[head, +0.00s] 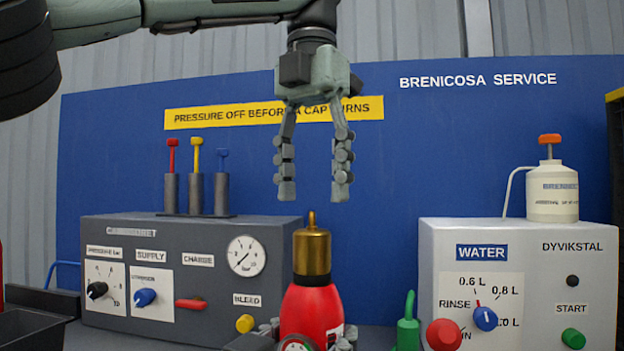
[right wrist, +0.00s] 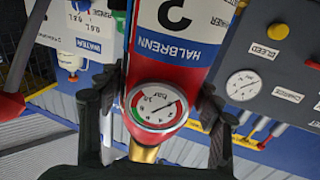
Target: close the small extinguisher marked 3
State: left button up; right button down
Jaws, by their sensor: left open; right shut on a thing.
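The red extinguisher (head: 306,305) stands upright at the bottom centre of the head view, with a brass cap (head: 312,255) on its top. A small knob tops the cap. My right gripper (head: 308,334) is shut around the red body from both sides. The right wrist view shows the body close up, with a HALBRENN label (right wrist: 178,48), a large numeral partly cut off, and a round bar gauge (right wrist: 156,104). Its needle is hard to read. My left gripper (head: 314,190) points down, open and empty, directly above the cap with a small gap.
A grey charging cabinet (head: 190,265) with dials, a gauge and a yellow bleed button stands left. Three coloured-handled tools (head: 196,180) stand on it. A white water unit (head: 520,250) with a bottle (head: 552,195) stands right. A green nozzle (head: 408,325) sits between.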

aim_at(312, 230)
pick_arm(q)
jog(key=shift+f, duration=4.05)
jog(key=c, duration=1.2)
jog(key=o, duration=1.4)
jog(key=shift+r, duration=3.8)
